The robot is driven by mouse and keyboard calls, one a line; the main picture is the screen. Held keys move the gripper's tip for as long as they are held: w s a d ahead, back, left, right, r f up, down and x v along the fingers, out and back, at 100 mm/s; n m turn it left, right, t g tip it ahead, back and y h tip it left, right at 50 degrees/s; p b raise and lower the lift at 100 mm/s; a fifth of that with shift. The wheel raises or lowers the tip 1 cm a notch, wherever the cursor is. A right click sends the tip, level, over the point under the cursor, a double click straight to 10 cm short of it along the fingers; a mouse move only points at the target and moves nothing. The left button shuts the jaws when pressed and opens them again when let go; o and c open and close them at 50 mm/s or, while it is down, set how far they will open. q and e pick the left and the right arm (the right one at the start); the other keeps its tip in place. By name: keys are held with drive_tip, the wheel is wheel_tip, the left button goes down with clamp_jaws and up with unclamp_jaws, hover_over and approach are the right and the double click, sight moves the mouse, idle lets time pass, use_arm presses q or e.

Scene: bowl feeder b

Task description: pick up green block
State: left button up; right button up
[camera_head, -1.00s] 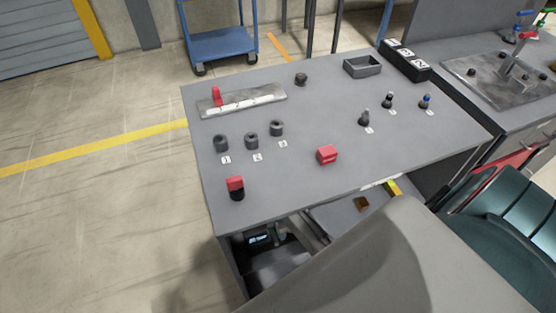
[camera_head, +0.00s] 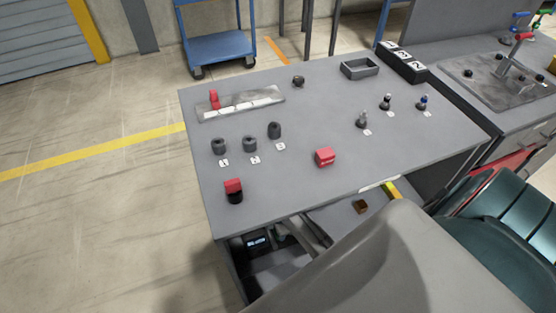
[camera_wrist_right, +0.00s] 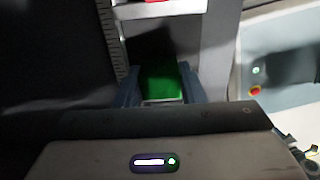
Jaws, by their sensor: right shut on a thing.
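In the right wrist view a green block (camera_wrist_right: 162,80) sits between the two fingers of my right gripper (camera_wrist_right: 160,88). The gripper is shut on it, with a finger against each side. I cannot make out the green block in the head view. My left gripper is not in view.
The table's middle is mostly clear.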

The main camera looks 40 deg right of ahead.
wheel_tip(320, 180, up, 6)
drive_tip(key=shift+f, duration=0.1)
drive_tip(key=s+d+b, duration=0.2)
drive_tip(key=s+d, duration=0.1)
drive_tip(key=d, duration=0.6)
drive_tip(key=s+d+b, duration=0.1)
drive_tip(key=s+d, duration=0.1)
drive_tip(key=d, duration=0.7)
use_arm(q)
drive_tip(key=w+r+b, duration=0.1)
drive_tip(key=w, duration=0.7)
use_arm(e)
drive_tip(key=s+a+f, duration=0.2)
drive_tip(key=s+a, duration=0.6)
drive_tip(key=s, duration=0.3)
drive_tip(key=p, duration=0.1)
hover_over(338, 218)
drive_tip(key=shift+f, duration=0.75)
wheel_tip(338, 218, down, 3)
drive_tip(key=shift+r, duration=0.15)
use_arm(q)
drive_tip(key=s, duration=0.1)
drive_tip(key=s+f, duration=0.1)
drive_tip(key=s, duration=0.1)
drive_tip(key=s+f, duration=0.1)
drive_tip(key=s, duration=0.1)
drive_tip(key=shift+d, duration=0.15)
use_arm(e)
drive_tip(key=shift+f, duration=0.45)
drive_tip(key=shift+f, duration=0.15)
